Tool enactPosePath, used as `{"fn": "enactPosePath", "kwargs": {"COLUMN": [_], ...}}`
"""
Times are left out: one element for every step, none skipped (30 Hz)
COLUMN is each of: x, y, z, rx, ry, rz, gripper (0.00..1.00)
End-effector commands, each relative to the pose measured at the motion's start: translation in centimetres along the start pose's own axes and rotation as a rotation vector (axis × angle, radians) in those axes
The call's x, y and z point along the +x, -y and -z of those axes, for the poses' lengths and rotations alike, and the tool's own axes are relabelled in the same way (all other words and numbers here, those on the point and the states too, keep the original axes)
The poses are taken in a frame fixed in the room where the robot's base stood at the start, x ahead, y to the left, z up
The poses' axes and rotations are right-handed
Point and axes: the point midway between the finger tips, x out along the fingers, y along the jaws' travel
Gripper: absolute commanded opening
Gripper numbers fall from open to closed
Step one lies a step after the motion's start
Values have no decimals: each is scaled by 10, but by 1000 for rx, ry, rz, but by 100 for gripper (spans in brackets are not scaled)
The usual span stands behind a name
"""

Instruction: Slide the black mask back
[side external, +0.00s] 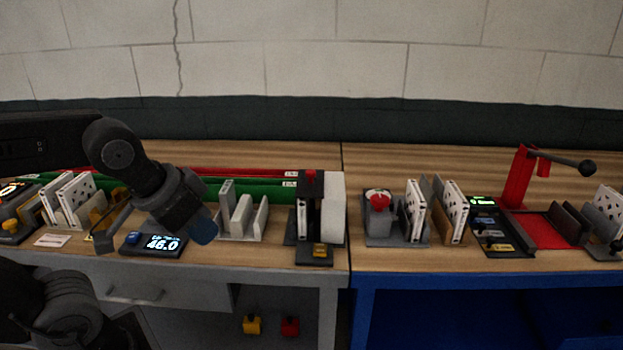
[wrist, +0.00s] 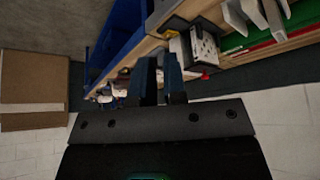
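The black mask is not clearly identifiable. The likeliest candidate is a dark upright plate (side external: 312,184) on the black fixture near the right end of the wooden bench, with a red knob on top and a white block beside it. My gripper (side external: 203,229) is left of this fixture, over the bench and apart from it. In the wrist view my gripper (wrist: 160,78) shows two dark bluish fingers with a narrow gap and nothing visible between them. The fixture with the white patterned box (wrist: 203,45) appears beyond the fingers to the right.
A display reading 46.0 (side external: 160,244) lies just left of my gripper. A grey slotted rack (side external: 242,220) stands between gripper and fixture. Green and red rails (side external: 245,190) run behind. The blue bench at right holds boxed filters (side external: 414,212) and a red lever press (side external: 520,180).

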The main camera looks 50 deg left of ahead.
Motion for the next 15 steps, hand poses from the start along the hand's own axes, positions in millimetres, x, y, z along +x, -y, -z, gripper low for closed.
{"fn": "enactPosePath", "kwargs": {"x": [-2,-5,-8,-11,-14,-18,-20,-22,-23,-24,-25,-25,-24,-23,-21], "y": [1,1,2,4,5,7,8,10,13,15,17,21,24,26,30], "z": [8,15,26,35,47,63,76,89,106,118,130,146,158,170,185], "rx": [-22,-44,-80,-112,-149,-205,-249,-296,-357,-403,-449,-509,-556,-601,-661], "ry": [8,15,26,37,49,66,81,94,114,127,141,157,171,184,200], "rz": [2,4,7,10,14,20,25,32,41,48,56,67,76,86,99], "gripper": [16,19,23,26,29,33,35,38,42,45,48,52,53,53,53]}}
